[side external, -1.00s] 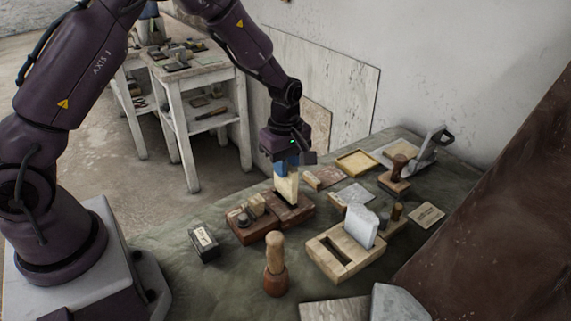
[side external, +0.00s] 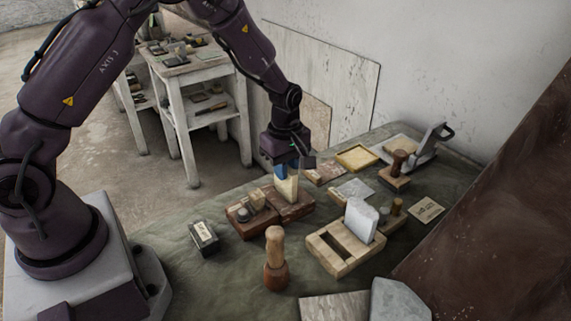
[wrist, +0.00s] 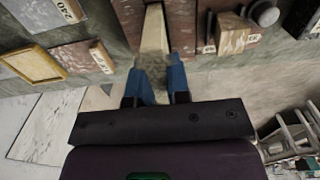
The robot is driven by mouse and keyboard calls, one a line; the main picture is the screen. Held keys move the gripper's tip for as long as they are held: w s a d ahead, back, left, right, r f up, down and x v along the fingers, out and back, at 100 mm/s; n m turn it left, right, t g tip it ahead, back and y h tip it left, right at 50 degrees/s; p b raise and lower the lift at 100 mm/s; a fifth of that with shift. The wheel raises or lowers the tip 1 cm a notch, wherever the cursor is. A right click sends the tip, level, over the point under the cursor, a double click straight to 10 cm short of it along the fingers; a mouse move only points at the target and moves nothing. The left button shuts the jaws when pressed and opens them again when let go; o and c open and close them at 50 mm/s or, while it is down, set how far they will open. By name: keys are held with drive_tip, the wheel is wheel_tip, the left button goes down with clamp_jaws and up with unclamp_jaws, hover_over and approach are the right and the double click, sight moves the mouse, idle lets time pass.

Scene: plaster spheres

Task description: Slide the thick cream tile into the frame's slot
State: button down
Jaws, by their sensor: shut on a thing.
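The thick cream tile (side external: 288,188) is upright between the blue fingers of my gripper (side external: 286,173). My gripper is shut on its upper part. The tile's lower end meets a reddish-brown block (side external: 299,207); I cannot tell how deep it sits in it. In the wrist view the tile (wrist: 154,42) runs out from between the fingertips (wrist: 159,75) to the block. The pale wooden frame (side external: 343,266) lies nearer the camera, to the right. It has a dark open slot (side external: 333,250) and a white-grey slab (side external: 361,220) standing at its back right.
A wooden-handled tool (side external: 275,260) stands left of the frame. A brown block with small pieces (side external: 250,222) adjoins the reddish-brown one. A dark labelled box (side external: 204,238) is at left. A stamp-like tool (side external: 396,173) and a yellow tray (side external: 357,158) stand behind.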

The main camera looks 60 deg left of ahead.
drive_tip(key=shift+f, duration=0.6)
drive_tip(key=c, duration=1)
unclamp_jaws()
drive_tip(key=shift+f, duration=0.1)
drive_tip(key=shift+r, duration=2.05)
